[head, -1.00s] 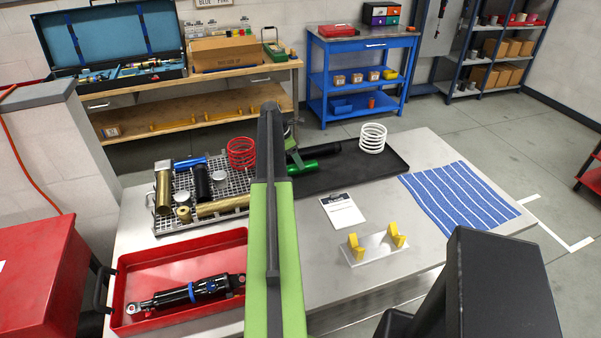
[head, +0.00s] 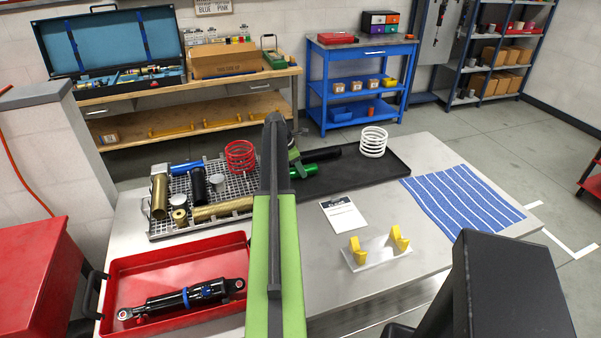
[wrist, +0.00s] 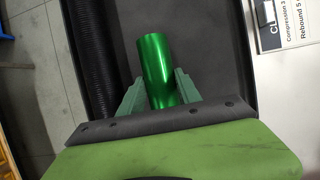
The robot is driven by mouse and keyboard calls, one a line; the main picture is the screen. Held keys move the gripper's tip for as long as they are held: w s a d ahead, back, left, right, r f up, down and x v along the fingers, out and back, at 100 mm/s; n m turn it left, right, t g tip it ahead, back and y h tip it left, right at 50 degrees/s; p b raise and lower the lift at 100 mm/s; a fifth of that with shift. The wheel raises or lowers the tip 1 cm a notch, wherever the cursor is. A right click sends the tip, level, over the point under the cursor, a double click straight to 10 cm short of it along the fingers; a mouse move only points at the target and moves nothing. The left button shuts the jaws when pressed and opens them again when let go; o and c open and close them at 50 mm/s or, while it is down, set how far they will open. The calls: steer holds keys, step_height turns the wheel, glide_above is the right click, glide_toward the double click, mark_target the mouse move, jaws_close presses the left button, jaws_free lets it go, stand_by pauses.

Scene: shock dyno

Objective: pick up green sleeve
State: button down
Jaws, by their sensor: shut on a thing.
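The green sleeve (wrist: 159,70) is a shiny green metal tube. In the wrist view it lies between the two fingers of my gripper (wrist: 160,92), which is shut on it. In the head view the sleeve (head: 303,171) shows just right of my arm, over the black tray (head: 370,173). My arm hides its left end and most of the gripper in that view. I cannot tell whether the sleeve touches the tray.
A black tube (head: 322,156) and a white spring (head: 373,142) are close by on the tray. A grid rack (head: 160,226) with tubes and a red spring (head: 241,156) stands left.

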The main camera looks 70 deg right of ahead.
mark_target(304, 166)
steer(key=shift+r, duration=0.1)
step_height(304, 166, up, 4)
steer(key=p, duration=0.4)
steer(key=shift+r+p, duration=0.2)
steer(key=shift+p, duration=0.1)
steer(key=s+r+p, duration=0.6)
steer(key=s, duration=0.5)
steer(key=shift+s+r, duration=0.2)
steer(key=shift+s, duration=0.15)
